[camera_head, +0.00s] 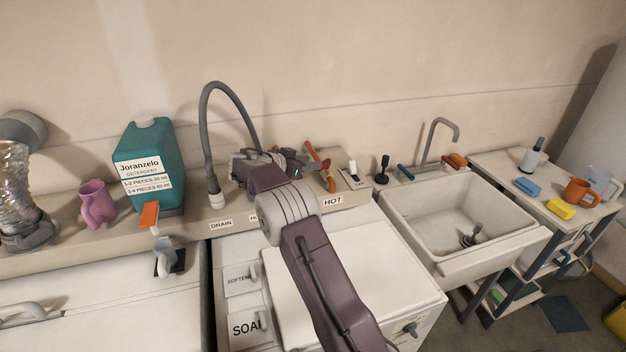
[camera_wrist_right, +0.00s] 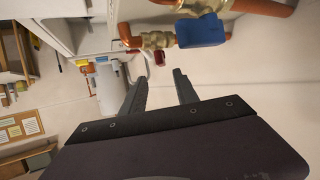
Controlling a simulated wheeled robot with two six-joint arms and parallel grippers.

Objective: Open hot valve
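The HOT label (camera_head: 332,201) is on the ledge behind the white washer. Above it, an orange-red pipe and handle (camera_head: 325,168), apparently the hot valve, stand just right of my right gripper (camera_head: 285,160). In the right wrist view, a small red handle (camera_wrist_right: 159,58) shows beyond the fingers, and a blue handle (camera_wrist_right: 202,31) sits on a brass valve closer by. My right gripper (camera_wrist_right: 160,78) has its fingers spread, with nothing between them. In the head view the gripper and wrist hide part of the pipework. My left gripper is not in view.
A grey hose (camera_head: 208,130) arches up left of the gripper. A sink (camera_head: 455,210) and shelf with an orange mug (camera_head: 578,191) are at right. The washer top (camera_head: 375,255) is clear.

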